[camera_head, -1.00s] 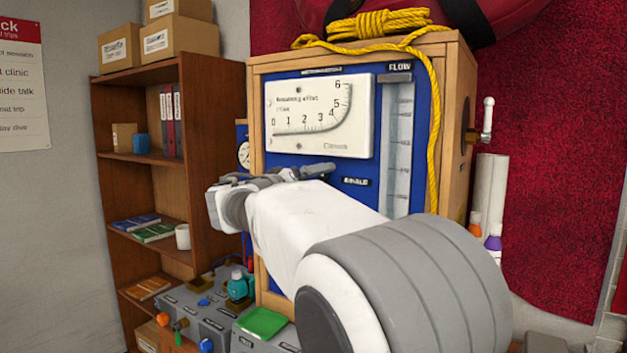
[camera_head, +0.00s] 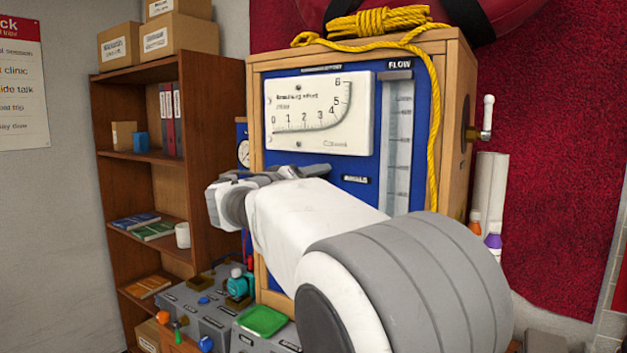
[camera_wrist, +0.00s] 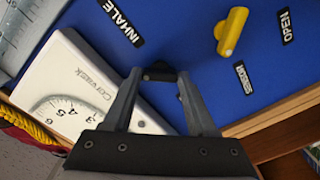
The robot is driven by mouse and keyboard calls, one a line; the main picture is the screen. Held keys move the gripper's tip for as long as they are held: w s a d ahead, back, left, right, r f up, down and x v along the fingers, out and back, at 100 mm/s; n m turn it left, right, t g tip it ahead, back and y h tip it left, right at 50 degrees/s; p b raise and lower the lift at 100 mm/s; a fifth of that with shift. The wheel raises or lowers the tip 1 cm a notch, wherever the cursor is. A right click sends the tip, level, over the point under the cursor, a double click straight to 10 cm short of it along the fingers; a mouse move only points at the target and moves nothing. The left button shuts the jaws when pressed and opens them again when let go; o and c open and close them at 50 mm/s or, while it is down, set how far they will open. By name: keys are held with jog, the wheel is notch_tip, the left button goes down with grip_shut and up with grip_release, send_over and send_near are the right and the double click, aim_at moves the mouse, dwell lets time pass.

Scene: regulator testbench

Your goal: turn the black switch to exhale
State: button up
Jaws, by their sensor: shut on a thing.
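The regulator panel is a blue board (camera_head: 405,192) in a wooden case, and it also fills much of the wrist view (camera_wrist: 195,50). In the wrist view the black switch (camera_wrist: 160,72) lies between the tips of my gripper (camera_wrist: 160,80), which is shut on it. In the head view my gripper (camera_head: 318,170) is at the panel below the white gauge, and the switch is hidden or too small to make out.
The white gauge plate (camera_head: 318,115) is close above my gripper, with the flow tube (camera_head: 398,140) to the right. Yellow rope (camera_head: 437,150) hangs down the case front. A shelf (camera_head: 190,200) stands left.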

jog(key=n, duration=0.3)
jog(key=shift+n, duration=0.3)
jog(key=n, duration=0.4)
jog(key=shift+n+p, duration=2.65)
jog(key=shift+n, duration=2.15)
jog(key=o, duration=1.4)
jog(key=shift+c, duration=0.2)
